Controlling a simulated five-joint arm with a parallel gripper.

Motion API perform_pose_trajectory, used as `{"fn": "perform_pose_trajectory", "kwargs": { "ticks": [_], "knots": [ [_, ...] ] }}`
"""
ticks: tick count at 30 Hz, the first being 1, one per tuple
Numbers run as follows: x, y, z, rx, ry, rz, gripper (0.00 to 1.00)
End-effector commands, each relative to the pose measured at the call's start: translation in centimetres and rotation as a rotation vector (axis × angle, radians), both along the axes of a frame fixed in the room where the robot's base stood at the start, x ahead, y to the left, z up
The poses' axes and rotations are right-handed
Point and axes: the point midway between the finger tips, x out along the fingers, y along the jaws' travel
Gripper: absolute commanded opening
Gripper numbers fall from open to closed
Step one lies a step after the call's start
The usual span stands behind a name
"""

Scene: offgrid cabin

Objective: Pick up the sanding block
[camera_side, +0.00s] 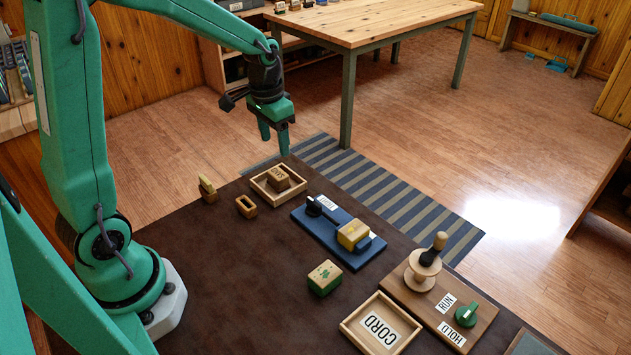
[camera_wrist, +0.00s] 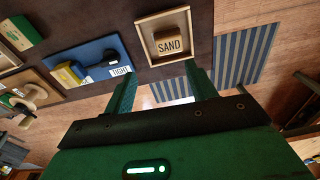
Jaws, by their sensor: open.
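The sanding block is a small wooden block (camera_side: 278,178) marked SAND, lying in a shallow wooden tray (camera_side: 262,190) near the far edge of the dark worktop. In the wrist view the SAND block (camera_wrist: 168,43) shows its label face, with tray rim around it and a gap on its sides. My gripper (camera_side: 275,143) is above the tray, fingers pointing down, clear of the block. In the wrist view my gripper (camera_wrist: 162,75) has its green fingers spread apart with nothing between them. The block lies beyond the fingertips in that view.
Two small wooden pieces (camera_side: 246,206) stand left of the tray. A blue board (camera_side: 325,238) with a black-knobbed handle and yellow block (camera_side: 353,235) is to its right. A green-marked block (camera_side: 325,278), a CORD tray (camera_side: 346,325) and a RUN/HOLD board (camera_side: 474,335) lie nearer.

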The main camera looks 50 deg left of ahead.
Motion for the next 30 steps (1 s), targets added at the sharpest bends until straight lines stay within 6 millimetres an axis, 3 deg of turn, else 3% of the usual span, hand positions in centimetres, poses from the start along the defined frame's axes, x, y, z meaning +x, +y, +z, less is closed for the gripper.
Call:
{"fn": "perform_pose_trajectory", "kwargs": {
  "ticks": [3, 9, 19, 30],
  "knots": [
    [1.0, 0.9, -2.1, -0.007, 0.038, 0.000, 0.56],
    [1.9, 1.9, -4.3, -0.014, 0.071, -0.004, 0.56],
    [2.0, 2.1, -5.0, -0.015, 0.080, -0.005, 0.56],
    [2.0, 2.0, -7.4, -0.015, 0.080, -0.005, 0.56]
  ]
}}
